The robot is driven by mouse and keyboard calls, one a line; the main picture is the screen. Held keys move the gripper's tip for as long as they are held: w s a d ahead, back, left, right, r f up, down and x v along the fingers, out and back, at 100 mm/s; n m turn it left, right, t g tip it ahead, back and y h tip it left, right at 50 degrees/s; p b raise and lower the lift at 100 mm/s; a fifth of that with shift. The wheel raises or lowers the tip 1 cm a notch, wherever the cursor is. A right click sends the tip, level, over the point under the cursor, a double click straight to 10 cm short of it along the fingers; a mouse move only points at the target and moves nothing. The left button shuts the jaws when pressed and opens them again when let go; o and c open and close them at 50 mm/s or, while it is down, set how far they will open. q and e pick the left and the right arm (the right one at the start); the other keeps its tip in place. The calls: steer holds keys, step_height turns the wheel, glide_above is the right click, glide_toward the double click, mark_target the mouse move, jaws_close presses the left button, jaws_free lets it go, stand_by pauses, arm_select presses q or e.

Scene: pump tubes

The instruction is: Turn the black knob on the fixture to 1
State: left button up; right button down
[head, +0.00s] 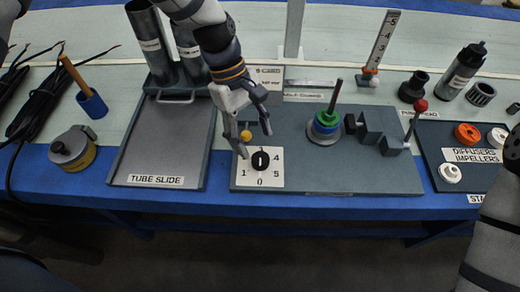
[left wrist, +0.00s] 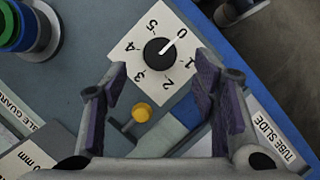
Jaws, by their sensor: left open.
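The black knob (head: 261,160) sits on a white dial plate (head: 275,181) at the front left of the grey fixture board. The dial carries numbers, with 0 at the bottom and 1 at the lower left in the head view. In the left wrist view the black knob (left wrist: 158,52) has a white pointer line that points at 0. My left gripper (head: 256,142) is open and empty, above and just behind the knob. In the left wrist view its fingers (left wrist: 160,78) are spread, with the knob ahead between their lines and apart from both.
A yellow button (left wrist: 141,112) stands beside the dial, close to my left fingers. The TUBE SLIDE tray (head: 160,140) lies left of the fixture. A green and blue ringed post (head: 326,122) and a red-tipped lever (head: 421,106) stand to the right.

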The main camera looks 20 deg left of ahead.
mark_target(261, 157)
arm_select(q)
steer(key=x, duration=0.5)
steer(key=shift+f, duration=0.4)
arm_select(e)
steer(key=shift+s+f, duration=0.2)
arm_select(q)
steer(key=c, duration=1.2)
steer(key=shift+o, duration=0.2)
steer(key=m+g, duration=0.1)
steer(key=m, duration=0.2)
steer(key=m+y+b, duration=0.1)
steer(key=m, duration=0.2)
steer(key=shift+d+f+g+y, duration=0.1)
steer(key=shift+d+g+y, duration=0.05)
steer(key=shift+g+y, duration=0.2)
steer(key=m+y, duration=0.1)
steer(key=m, duration=0.1)
steer(key=m+y, duration=0.1)
steer(key=m, duration=0.2)
steer(key=shift+w+d+m+g+b, duration=0.1)
steer(key=shift+m+g+b, duration=0.2)
steer(key=shift+g+b, duration=0.1)
arm_select(e)
steer(key=shift+s+f+g, duration=0.4)
steer(key=shift+s+f, duration=0.35)
steer(key=shift+f, duration=0.15)
